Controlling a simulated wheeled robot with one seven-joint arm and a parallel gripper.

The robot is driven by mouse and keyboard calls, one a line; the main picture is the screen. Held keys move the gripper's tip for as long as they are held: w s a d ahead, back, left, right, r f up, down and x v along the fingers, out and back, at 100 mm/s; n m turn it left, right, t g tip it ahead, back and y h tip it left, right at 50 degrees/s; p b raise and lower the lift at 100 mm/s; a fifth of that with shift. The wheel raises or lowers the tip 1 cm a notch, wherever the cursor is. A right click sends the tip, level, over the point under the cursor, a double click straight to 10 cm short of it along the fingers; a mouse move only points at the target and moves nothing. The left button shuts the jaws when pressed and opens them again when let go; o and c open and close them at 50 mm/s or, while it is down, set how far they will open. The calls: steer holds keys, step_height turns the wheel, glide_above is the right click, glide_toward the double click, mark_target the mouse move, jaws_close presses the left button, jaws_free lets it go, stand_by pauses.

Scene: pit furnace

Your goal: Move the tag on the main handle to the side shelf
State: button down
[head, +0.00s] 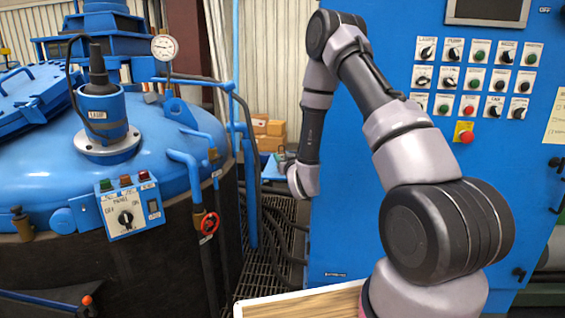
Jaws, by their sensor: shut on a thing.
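My arm reaches away from me in front of the blue cabinet, and its wrist bends down at the cabinet's left edge. Only a small dark part of my gripper (283,160) shows, left of the wrist. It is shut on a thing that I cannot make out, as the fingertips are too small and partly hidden. I cannot pick out the tag or the main handle. A wooden board with a pale rim (300,302) lies at the bottom middle, partly behind my arm; I cannot tell whether it is the side shelf.
The blue furnace (175,135) fills the left, with a gauge (163,47), a switch box (127,208) and a red valve wheel (209,223). The blue cabinet (350,210) with several knobs stands at right. Cardboard boxes (268,132) sit behind. A grated floor gap (272,262) lies between.

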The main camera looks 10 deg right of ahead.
steer(key=shift+f, duration=0.75)
steer(key=shift+f, duration=0.15)
steer(key=shift+c, duration=2.1)
jaws_free()
steer(key=shift+s, duration=0.15)
steer(key=s, duration=1.1)
steer(key=shift+s+d+r, duration=0.2)
steer(key=shift+s+d, duration=0.2)
steer(key=shift+d, duration=0.05)
steer(key=shift+s, duration=0.1)
